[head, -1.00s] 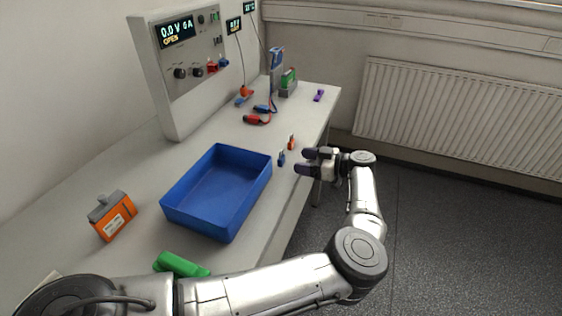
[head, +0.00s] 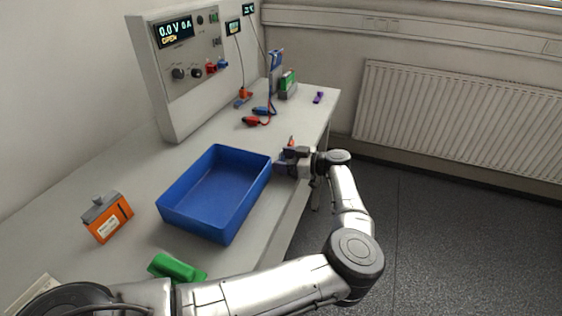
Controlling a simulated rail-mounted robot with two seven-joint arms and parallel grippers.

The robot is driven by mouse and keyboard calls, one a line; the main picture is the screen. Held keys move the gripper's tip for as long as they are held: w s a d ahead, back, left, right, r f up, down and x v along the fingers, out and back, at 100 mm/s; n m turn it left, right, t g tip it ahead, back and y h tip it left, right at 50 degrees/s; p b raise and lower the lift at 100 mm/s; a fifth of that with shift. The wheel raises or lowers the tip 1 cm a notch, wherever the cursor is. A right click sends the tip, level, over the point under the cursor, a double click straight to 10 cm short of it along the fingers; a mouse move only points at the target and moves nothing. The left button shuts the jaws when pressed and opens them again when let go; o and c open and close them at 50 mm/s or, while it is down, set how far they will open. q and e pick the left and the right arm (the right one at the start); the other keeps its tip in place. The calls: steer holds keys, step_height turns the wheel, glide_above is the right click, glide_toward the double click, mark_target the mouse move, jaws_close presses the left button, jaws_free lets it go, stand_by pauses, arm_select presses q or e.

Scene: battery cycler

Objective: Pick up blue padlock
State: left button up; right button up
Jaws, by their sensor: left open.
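My left gripper (head: 280,161) is open at the table's right edge, just right of the blue tray. Its dark fingers point left, over the spot where the small blue padlock stood. The blue padlock cannot be made out now; the fingers hide it, and I cannot tell whether it is between them. A small orange-red padlock (head: 291,141) shows just behind the gripper, partly covered by it. My right gripper is not in view.
The blue tray (head: 222,233) is empty and close to the fingers. An orange battery pack (head: 109,219) and a green object (head: 176,267) lie nearer. Red and blue clips (head: 252,121) and a purple item (head: 318,97) lie farther back. The cycler (head: 184,105) stands at the left.

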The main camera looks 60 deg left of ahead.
arm_select(q)
steer(key=c, duration=1.1)
steer(key=shift+o, duration=0.2)
step_height(320, 180, up, 10)
steer(key=p, duration=0.3)
steer(key=shift+p, duration=0.35)
